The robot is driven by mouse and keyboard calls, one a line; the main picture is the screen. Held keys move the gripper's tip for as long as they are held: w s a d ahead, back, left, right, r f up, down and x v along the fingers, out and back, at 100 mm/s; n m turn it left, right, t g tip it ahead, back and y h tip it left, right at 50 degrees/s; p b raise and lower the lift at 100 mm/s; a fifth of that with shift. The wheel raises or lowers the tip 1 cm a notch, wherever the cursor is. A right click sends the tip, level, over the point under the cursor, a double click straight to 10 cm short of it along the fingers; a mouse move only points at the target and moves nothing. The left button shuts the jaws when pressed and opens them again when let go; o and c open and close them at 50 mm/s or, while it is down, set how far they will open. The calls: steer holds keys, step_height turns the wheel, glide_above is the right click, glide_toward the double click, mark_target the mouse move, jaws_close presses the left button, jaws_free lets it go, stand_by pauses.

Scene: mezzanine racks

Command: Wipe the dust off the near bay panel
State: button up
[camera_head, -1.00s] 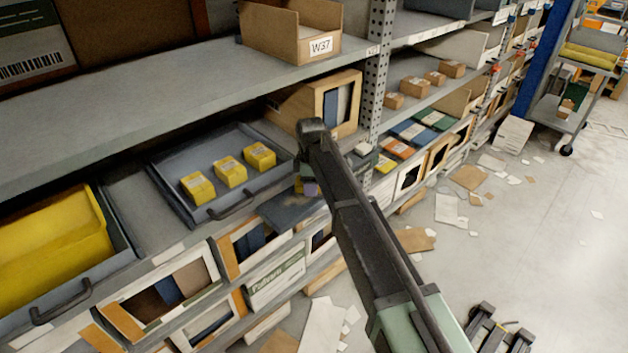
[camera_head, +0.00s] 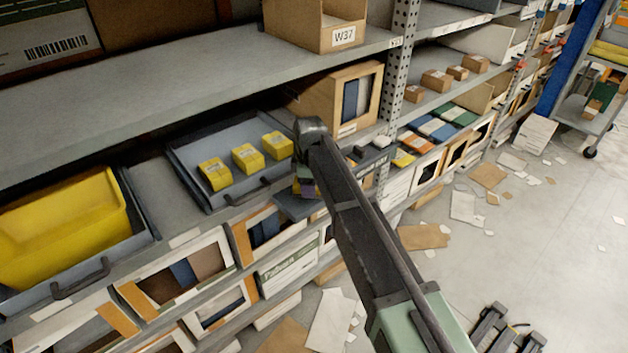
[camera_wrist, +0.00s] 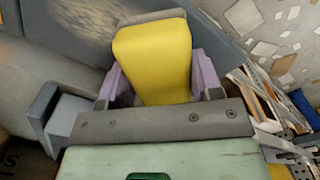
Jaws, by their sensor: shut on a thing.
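My gripper (camera_wrist: 158,80) is shut on a yellow block (camera_wrist: 153,55) with a grey edge at its far end, seen between the purple fingers in the wrist view. In the head view my gripper (camera_head: 306,184) is small and partly hidden behind my arm. It is close to the shelf front, by a flat blue-grey panel (camera_head: 296,207) below the drawer of yellow boxes. I cannot tell whether the block touches a surface. No panel is clearly marked as the near bay panel, and I cannot make out dust.
A pulled-out grey drawer (camera_head: 218,198) holds three yellow boxes. A yellow bin (camera_head: 65,235) sits in a tray at the left. A box marked W37 (camera_head: 343,38) stands on the upper shelf beside a perforated upright (camera_head: 401,50). Papers and cardboard (camera_head: 423,237) litter the floor. A cart (camera_head: 583,113) stands at the back right.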

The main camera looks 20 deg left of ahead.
steer(key=shift+s+a+f, duration=0.1)
steer(key=shift+s+a, duration=0.3)
steer(key=shift+s, duration=0.35)
steer(key=shift+s+a, duration=0.4)
steer(key=shift+s, duration=0.35)
steer(key=shift+w+d, duration=0.4)
steer(key=shift+w, duration=0.35)
steer(key=shift+w+d, duration=0.4)
steer(key=shift+w, duration=0.35)
steer(key=shift+c, duration=0.3)
steer(key=shift+w+d, duration=0.85)
steer(key=shift+w, duration=0.65)
steer(key=shift+w+d, duration=0.9)
steer(key=shift+w, duration=0.6)
steer(key=shift+w+d, duration=0.85)
steer(key=shift+w, duration=0.65)
step_height(320, 180, up, 6)
steer(key=p, duration=0.5)
steer(key=shift+p, duration=0.4)
